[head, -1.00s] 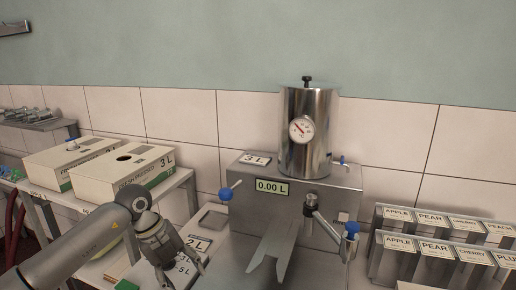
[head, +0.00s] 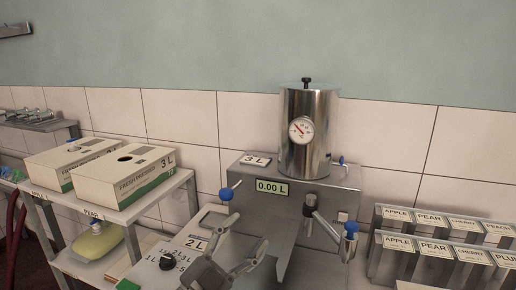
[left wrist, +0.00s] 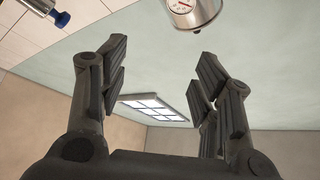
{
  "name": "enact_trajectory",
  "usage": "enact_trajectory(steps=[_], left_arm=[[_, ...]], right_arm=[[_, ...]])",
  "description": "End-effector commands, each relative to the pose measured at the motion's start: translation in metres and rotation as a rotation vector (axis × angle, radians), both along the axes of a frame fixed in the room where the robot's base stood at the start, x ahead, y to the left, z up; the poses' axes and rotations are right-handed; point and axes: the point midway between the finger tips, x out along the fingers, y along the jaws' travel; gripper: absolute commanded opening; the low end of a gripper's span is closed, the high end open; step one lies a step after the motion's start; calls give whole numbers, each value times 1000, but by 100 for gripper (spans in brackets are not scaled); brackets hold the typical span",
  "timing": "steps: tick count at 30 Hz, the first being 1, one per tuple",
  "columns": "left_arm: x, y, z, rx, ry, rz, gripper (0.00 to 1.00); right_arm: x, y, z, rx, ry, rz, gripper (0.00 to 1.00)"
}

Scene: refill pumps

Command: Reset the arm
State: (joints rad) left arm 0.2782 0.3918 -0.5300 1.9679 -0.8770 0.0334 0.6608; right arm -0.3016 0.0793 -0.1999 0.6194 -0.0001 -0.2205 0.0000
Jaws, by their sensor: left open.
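My left gripper (head: 246,234) is at the bottom centre of the head view, in front of the metal dispenser (head: 330,205). Its two fingers are spread and nothing is between them. In the left wrist view the open fingers (left wrist: 163,62) point up toward the ceiling, with a wide empty gap. The gripper hides part of the dispenser's lower front. My right gripper is not in view.
A steel tank (head: 307,150) with a gauge stands on the dispenser. A blue-knobbed lever (head: 227,195) sticks out close to the gripper. A dial panel (head: 168,258) is left of it. Boxes (head: 123,180) stand on a shelf at left, flavour-labelled holders (head: 432,248) at right.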

Motion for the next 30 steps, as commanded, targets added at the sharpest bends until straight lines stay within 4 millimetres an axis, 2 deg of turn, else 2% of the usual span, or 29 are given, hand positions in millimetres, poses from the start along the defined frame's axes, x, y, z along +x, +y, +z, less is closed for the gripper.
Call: enact_trajectory(steps=[5,8,11,14,18,21,24,30], left_arm=[[6,63,-42,-164,247,273,58],[-1,97,-80,-215,415,414,58],[-18,126,-125,-240,602,540,58],[-47,149,-172,-242,805,645,58],[-105,170,-235,-205,1103,750,58],[-151,176,-268,-162,1297,787,58],[-193,178,-291,-115,1459,801,58],[-271,175,-315,-21,1727,783,58]], right_arm=[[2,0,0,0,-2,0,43],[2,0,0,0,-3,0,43],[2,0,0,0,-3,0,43],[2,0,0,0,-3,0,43],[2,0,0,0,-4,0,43],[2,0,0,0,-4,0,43],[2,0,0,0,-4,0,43],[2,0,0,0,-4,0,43]])
